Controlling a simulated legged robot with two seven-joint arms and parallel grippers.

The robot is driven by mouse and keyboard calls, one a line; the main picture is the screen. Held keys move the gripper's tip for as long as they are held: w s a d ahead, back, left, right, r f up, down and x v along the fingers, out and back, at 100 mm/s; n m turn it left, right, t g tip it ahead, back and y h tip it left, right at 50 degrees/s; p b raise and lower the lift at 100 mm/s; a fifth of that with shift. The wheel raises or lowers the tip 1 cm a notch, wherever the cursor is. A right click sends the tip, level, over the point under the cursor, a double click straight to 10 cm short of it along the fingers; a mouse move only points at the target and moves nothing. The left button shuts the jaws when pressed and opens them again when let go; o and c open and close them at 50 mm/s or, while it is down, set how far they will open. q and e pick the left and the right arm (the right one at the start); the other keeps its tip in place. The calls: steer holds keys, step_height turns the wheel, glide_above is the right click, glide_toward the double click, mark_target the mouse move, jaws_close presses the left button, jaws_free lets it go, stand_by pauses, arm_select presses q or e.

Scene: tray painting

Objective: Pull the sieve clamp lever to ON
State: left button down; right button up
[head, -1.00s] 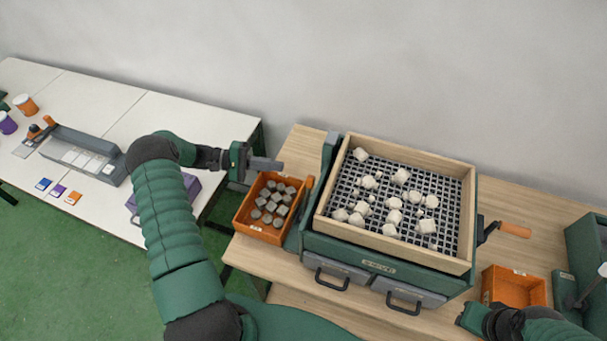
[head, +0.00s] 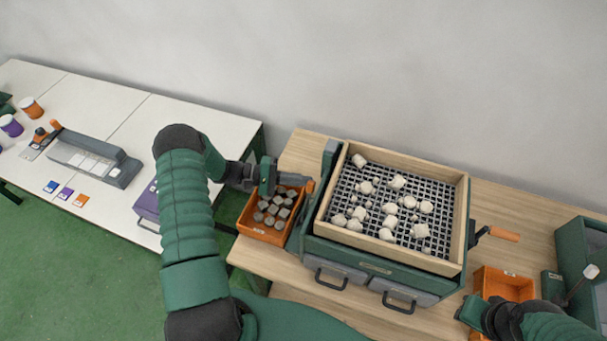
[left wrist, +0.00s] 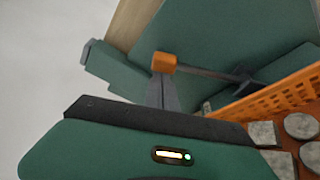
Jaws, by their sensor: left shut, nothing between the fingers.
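The sieve (head: 318,226) is a green box with a wooden-framed grid tray on top holding white lumps. Its clamp lever, with an orange end (head: 310,186), is at the sieve's left side. In the left wrist view the orange end (left wrist: 164,62) caps a dark rod. My left gripper (head: 309,181) is shut and empty, with its fingertips at the orange end. In the left wrist view the fingers overlap it; I cannot tell whether they touch. My right gripper (head: 465,312) is at the lower right, its fingers unclear. No ON marking is readable.
An orange bin (head: 252,231) of grey pieces lies under my left gripper. A crank with an orange handle (head: 504,235) is on the sieve's right. Another orange bin (head: 500,284) is near my right gripper. A white table (head: 190,115) stands at left.

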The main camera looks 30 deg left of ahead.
arm_select(q)
steer(key=shift+w+a+f, duration=0.15)
steer(key=shift+f, duration=0.05)
steer(key=s+d+m+h+b, duration=0.1)
steer(key=s+m+h+b, duration=0.1)
steer(key=s+m, duration=0.4)
steer(key=s+d+m+t+h+b, duration=0.1)
steer(key=s+d+m+b, duration=0.1)
steer(key=s+m+b, duration=0.2)
steer(key=s+m, duration=0.2)
steer(key=s, duration=0.1)
steer(key=shift+s+d+r+h+b, duration=0.15)
steer(key=shift+s+d+h+b, duration=0.15)
steer(key=shift+h, duration=0.1)
stand_by(0.6)
